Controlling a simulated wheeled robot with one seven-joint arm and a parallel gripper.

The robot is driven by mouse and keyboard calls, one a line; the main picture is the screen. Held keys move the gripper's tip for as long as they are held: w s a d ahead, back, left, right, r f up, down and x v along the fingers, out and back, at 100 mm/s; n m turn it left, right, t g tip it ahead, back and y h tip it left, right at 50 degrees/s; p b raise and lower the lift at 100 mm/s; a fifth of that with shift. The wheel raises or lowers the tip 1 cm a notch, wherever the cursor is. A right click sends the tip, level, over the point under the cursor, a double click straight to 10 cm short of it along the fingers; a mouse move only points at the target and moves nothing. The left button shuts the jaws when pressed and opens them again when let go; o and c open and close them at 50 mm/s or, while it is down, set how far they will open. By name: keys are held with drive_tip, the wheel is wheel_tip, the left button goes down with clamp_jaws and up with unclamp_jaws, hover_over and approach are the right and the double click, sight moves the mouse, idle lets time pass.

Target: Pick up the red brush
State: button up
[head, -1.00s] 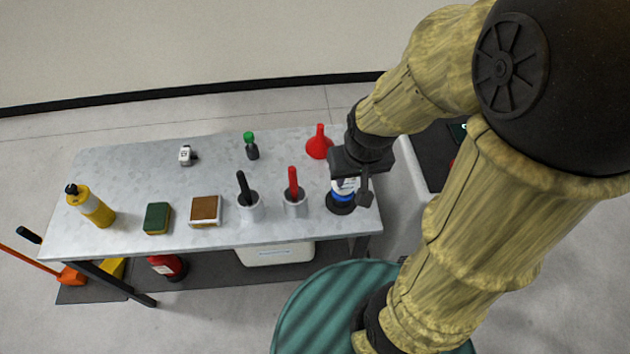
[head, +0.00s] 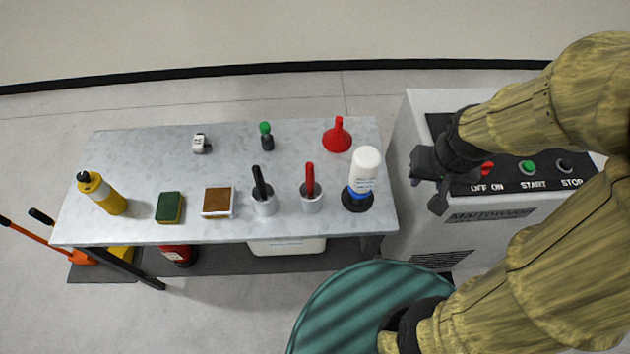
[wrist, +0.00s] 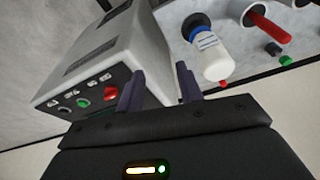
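The red brush (head: 310,180) stands handle up in a grey cup (head: 312,204) near the front right of the table; its lower end is hidden in the cup. Its red handle also shows at the upper right of the wrist view (wrist: 268,24). My gripper (head: 427,192) is right of the table, in front of the machine's control panel and apart from the brush. In the wrist view my gripper's two fingers (wrist: 160,84) are spread with nothing between them.
A white bottle (head: 364,172) in a black holder stands between the brush and my gripper. A black-handled brush (head: 260,182) is in another cup to the left. A red funnel (head: 338,136) is behind. The machine (head: 407,135) stands right of the table.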

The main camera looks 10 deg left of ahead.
drive_tip(key=shift+o, duration=0.2)
drive_tip(key=shift+o, duration=0.8)
drive_tip(key=shift+a, duration=0.1)
drive_tip(key=r+n+g+p, duration=0.1)
drive_tip(key=n+g+p, duration=0.2)
drive_tip(key=n+p, duration=0.3)
hover_over(309, 167)
drive_tip(key=n, duration=0.1)
drive_tip(key=shift+s+b, duration=0.15)
drive_tip(key=shift+b, duration=0.3)
wheel_tip(309, 167, down, 12)
drive_tip(key=shift+f+p, duration=0.1)
drive_tip(key=shift+p, duration=0.65)
